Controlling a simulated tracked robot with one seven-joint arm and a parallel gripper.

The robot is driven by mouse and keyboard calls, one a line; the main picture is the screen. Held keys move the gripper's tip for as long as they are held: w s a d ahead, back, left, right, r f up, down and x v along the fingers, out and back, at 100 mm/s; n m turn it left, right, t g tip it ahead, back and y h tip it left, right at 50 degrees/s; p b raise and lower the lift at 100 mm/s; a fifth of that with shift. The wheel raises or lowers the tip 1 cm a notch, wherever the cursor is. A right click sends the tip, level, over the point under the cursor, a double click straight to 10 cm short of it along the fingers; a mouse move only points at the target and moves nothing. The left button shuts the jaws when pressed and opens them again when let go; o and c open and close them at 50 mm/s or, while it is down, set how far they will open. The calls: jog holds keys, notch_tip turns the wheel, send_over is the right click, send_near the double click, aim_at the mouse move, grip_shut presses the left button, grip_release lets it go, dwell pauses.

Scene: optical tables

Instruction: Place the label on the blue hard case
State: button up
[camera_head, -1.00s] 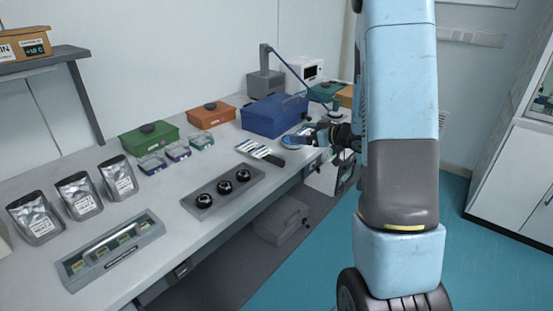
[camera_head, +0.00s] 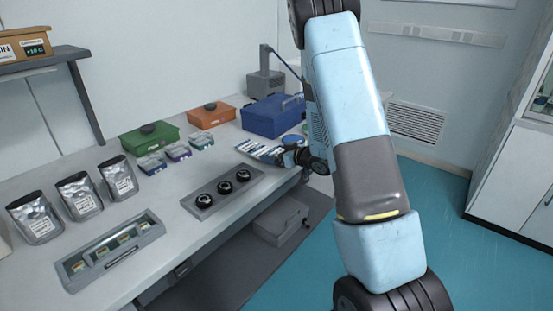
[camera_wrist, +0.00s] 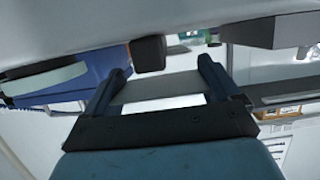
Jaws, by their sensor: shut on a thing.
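The blue hard case (camera_head: 272,117) stands shut on the bench, towards its far end. It also shows on the left of the wrist view (camera_wrist: 88,72). A strip of white-and-blue labels (camera_head: 256,148) lies in front of the case. My gripper (camera_head: 284,157) is at the right end of this strip, in front of the case and apart from it. In the wrist view my gripper (camera_wrist: 162,80) is shut on a thin pale piece (camera_wrist: 162,90), apparently a label, which spans its two fingers. A dark block (camera_wrist: 150,53) sits just beyond the fingertips.
A grey tray (camera_head: 222,192) with black round pieces is nearer. Several small lidded boxes, silver pouches (camera_head: 78,195) and a long grey case (camera_head: 110,250) occupy the left.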

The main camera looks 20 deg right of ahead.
jog(key=shift+d+f, duration=0.1)
jog(key=shift+f, duration=0.7)
jog(key=shift+f, duration=0.25)
jog(key=o, duration=0.7)
